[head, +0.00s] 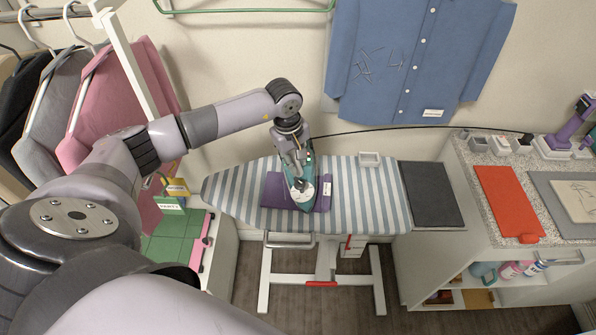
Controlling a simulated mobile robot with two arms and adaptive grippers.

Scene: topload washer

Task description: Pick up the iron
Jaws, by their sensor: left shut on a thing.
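The iron (301,192) is teal and white and sits at the middle of the striped ironing board (365,200), over a folded purple cloth (274,190). My left gripper (301,183) points down from above and is shut on the iron, at its upper part. The gripper covers part of the iron, so I cannot see the finger contact clearly. I cannot tell whether the iron touches the cloth. A dark cord (400,127) runs along the wall to the right from near the iron. My right gripper is not in view.
A small white tray (370,159) sits at the board's back edge. A dark mat (432,194) and a red board (507,203) lie to the right. Pink and grey garments (112,100) hang at left. A blue shirt (415,60) hangs on the wall behind.

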